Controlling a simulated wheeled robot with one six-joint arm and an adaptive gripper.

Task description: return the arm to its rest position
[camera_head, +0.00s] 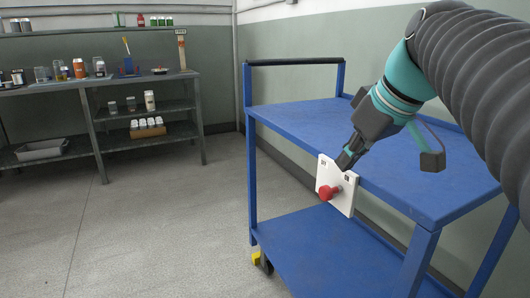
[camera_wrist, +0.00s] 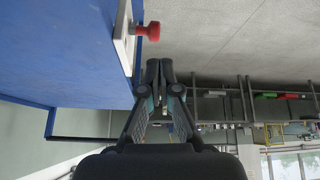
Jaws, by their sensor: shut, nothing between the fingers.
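My gripper (camera_head: 346,160) is at the front edge of the blue cart's top shelf, close to a white panel (camera_head: 342,201) fixed at that edge. The panel carries a red knob (camera_head: 329,192) and small markings near its top. In the head view the fingertips overlap the upper part of the panel; I cannot tell whether they touch it. In the wrist view my gripper (camera_wrist: 159,72) is shut and empty, with the red knob (camera_wrist: 149,31) beyond the tips and slightly left. My arm reaches in from the upper right.
The blue cart (camera_head: 290,113) has a top shelf, a lower shelf (camera_head: 330,245) and a raised handle (camera_head: 295,62). A shelving bench (camera_head: 60,88) with jars and bottles stands along the wall at left. The grey floor (camera_head: 150,225) between them is clear.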

